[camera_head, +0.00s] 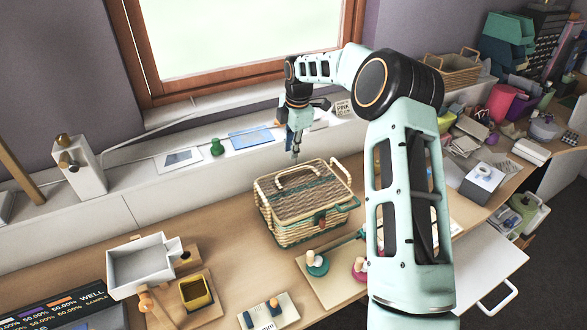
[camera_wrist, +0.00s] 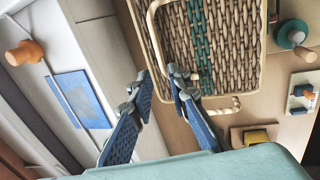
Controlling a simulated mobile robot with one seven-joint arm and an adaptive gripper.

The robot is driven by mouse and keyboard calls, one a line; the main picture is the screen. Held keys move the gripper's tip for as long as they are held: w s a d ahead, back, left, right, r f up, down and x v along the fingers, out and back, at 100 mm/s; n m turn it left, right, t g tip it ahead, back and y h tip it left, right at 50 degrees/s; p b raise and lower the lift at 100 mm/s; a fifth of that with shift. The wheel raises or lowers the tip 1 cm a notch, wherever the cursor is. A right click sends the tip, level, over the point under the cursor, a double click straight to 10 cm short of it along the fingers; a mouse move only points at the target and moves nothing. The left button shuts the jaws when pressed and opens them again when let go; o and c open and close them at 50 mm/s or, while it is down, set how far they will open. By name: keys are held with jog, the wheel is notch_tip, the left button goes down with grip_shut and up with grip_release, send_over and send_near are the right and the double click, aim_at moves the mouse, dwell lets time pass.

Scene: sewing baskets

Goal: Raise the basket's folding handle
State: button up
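The woven wicker basket (camera_head: 290,222) stands on the wooden table with its lid closed; a teal stripe crosses the lid. A pale folding handle (camera_head: 297,169) lies low over the lid's left part. In the wrist view, the handle (camera_wrist: 151,30) runs along the lid's left edge, and the lid's weave (camera_wrist: 230,50) shows at upper right. Another pale bar (camera_head: 345,170) shows at the basket's right side. My gripper (camera_head: 296,158) points down behind the basket's back edge. In the wrist view my gripper (camera_wrist: 158,76) is open and empty, fingertips close to the handle; contact is unclear.
A grey-white tray (camera_head: 142,268) and a yellow box (camera_head: 195,292) are at front left. Spools (camera_head: 317,265) stand before the basket.

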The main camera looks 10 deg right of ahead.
aim_at(288, 172)
jog(key=f, duration=0.3)
jog(key=w+f, duration=0.1)
jog(key=f, duration=0.2)
jog(key=w+f+p, duration=0.1)
jog(key=f, duration=0.2)
jog(key=shift+a+f, duration=0.25)
jog(key=shift+a, duration=0.1)
grip_shut()
